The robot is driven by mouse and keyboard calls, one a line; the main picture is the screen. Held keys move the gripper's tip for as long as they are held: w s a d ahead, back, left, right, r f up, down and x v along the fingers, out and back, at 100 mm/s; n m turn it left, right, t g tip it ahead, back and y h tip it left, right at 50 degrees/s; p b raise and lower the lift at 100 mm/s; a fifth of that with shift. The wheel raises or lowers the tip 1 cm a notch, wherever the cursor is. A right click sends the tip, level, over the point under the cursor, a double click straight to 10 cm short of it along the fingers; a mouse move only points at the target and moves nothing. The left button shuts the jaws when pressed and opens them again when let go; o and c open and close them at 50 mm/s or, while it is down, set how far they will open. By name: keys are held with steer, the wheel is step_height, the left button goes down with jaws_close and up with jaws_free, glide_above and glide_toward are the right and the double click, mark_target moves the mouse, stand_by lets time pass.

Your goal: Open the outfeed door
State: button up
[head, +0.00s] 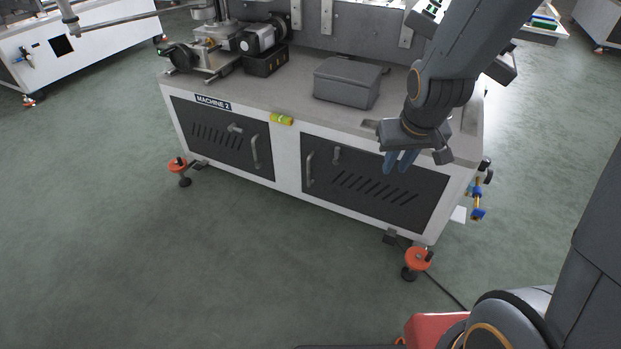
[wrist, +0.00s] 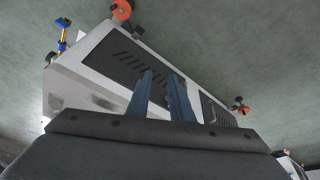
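Machine 2's white cabinet (head: 287,170) has two dark slotted doors, a left door (head: 215,148) and a right door (head: 400,208), both apparently closed. No outfeed label is legible. The left door has a bar handle (head: 255,152) and a small latch (head: 235,128) turned sideways. The right door has a bar handle (head: 309,170) and a latch (head: 336,156) pointing down. My gripper (head: 398,165) is in front of the right door's upper part, its blue fingers apart and empty. The wrist view shows the fingers (wrist: 164,76) over a slotted door (wrist: 122,62), upside down.
Orange-topped levelling feet (head: 418,260) stick out at the cabinet's base. Blue and brass valves (head: 477,202) jut from its right side. A grey box (head: 348,82) and a mechanism (head: 215,50) stand on top. The green floor in front is clear.

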steer(key=w+a+f+n+t+b, duration=0.1)
steer(key=w+a+f+t+b, duration=0.2)
steer(key=w+f+b, duration=0.9)
steer(key=n+t+y+b, duration=0.4)
steer(key=t+y+b, duration=0.45)
steer(key=b, duration=0.55)
glide_toward(309, 170)
steer(key=w, duration=0.3)
steer(key=shift+w+a+f+y, duration=0.15)
steer(key=shift+w+a+y, duration=0.05)
steer(key=shift+a, duration=0.2)
steer(key=shift+w+a+f+y, duration=0.15)
steer(key=shift+a, duration=0.3)
steer(key=b+x, duration=0.3)
steer(key=x, duration=0.3)
steer(key=shift+w+a, duration=0.15)
steer(key=shift+w, duration=0.2)
jaws_close()
